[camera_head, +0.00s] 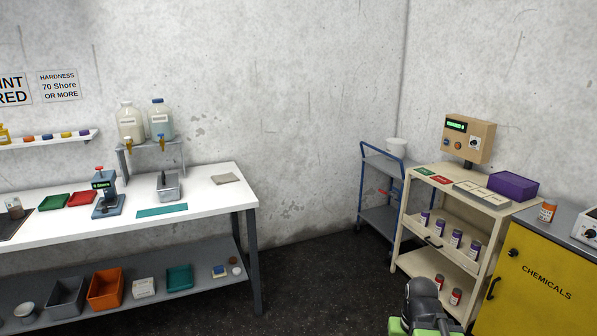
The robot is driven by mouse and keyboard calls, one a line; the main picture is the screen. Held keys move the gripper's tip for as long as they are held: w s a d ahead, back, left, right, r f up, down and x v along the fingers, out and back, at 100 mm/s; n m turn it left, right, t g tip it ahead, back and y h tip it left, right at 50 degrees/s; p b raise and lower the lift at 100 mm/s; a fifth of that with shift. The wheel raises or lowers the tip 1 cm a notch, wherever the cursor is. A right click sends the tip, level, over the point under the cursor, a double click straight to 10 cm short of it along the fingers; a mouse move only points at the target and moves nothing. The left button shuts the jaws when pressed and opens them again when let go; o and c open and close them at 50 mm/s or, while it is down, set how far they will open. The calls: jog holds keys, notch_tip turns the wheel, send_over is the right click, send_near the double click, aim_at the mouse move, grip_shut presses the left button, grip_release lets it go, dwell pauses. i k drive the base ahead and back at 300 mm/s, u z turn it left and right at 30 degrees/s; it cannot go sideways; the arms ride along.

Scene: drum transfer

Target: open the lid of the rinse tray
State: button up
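A small grey metal tray (168,192) stands on the white bench, below and in front of the jug stand. It looks like the rinse tray, but I see no label on it. A small dark upright part, perhaps a handle, shows at its upper edge. The tray is too small in view to tell how its lid stands. A dark and green part of my own arm shows at the bottom right, far from the tray. My gripper's fingers are not in view.
The white bench (225,197) holds a teal strip (162,210), a beige cloth (227,178), a blue gauge stand (106,198) and green and red trays. Two jugs stand behind. A blue cart (379,211), a cream shelf and a yellow cabinet (535,280) stand right. Dark floor lies between.

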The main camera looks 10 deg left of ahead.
aim_at(167, 182)
jog(key=u, duration=0.65)
jog(key=i, duration=2.15)
jog(key=u, duration=1.9)
jog(key=i, duration=2.2)
jog(key=u, duration=0.6)
jog(key=i, duration=0.65)
jog(key=u, duration=0.15)
